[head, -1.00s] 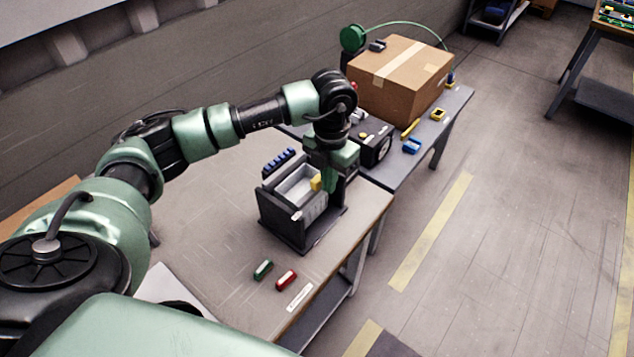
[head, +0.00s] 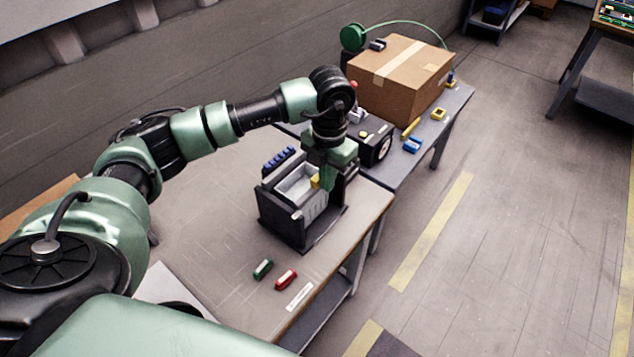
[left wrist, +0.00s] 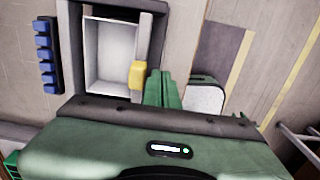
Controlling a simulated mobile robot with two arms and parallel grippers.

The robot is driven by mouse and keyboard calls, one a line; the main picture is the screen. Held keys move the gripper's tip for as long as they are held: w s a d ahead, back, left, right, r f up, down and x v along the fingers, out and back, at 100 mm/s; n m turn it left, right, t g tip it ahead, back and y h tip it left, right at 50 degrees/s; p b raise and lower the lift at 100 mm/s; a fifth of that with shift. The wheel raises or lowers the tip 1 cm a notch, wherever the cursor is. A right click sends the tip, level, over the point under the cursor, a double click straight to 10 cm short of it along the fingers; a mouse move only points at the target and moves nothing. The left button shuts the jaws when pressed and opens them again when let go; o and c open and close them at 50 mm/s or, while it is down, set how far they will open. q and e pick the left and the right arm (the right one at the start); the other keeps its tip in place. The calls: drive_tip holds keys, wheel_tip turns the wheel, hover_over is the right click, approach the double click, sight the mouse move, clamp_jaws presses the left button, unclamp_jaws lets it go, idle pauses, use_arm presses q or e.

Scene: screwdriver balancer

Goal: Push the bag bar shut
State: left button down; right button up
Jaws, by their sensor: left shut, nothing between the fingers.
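A dark box-shaped unit (head: 283,216) stands on the near table with a light grey bin (head: 297,185) in its top. A yellow tab (head: 315,181) sits at the bin's right edge; I take it as part of the bag bar, but the bar is not clearly made out. In the left wrist view the bin (left wrist: 108,55) is open and looks empty, with the yellow tab (left wrist: 137,75) at its right side. My left gripper (head: 328,180) points down, shut and empty, just right of the tab; its green fingers (left wrist: 162,90) look close beside it. Contact cannot be told. My right gripper is not in view.
A row of blue pieces (head: 278,159) lies behind the unit. A green piece (head: 262,269) and a red piece (head: 286,279) lie in front. A cardboard box (head: 400,82) stands on the farther table. The near table's left part is clear.

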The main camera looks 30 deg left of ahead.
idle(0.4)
use_arm(q)
drive_tip(key=w+a+b, duration=0.1)
drive_tip(key=a+b, duration=0.1)
drive_tip(key=a, duration=0.6)
idle(0.3)
drive_tip(key=shift+d, duration=0.1)
wheel_tip(320, 180, up, 7)
drive_tip(key=d+p, duration=0.1)
drive_tip(key=p, duration=0.3)
drive_tip(key=shift+p, duration=0.35)
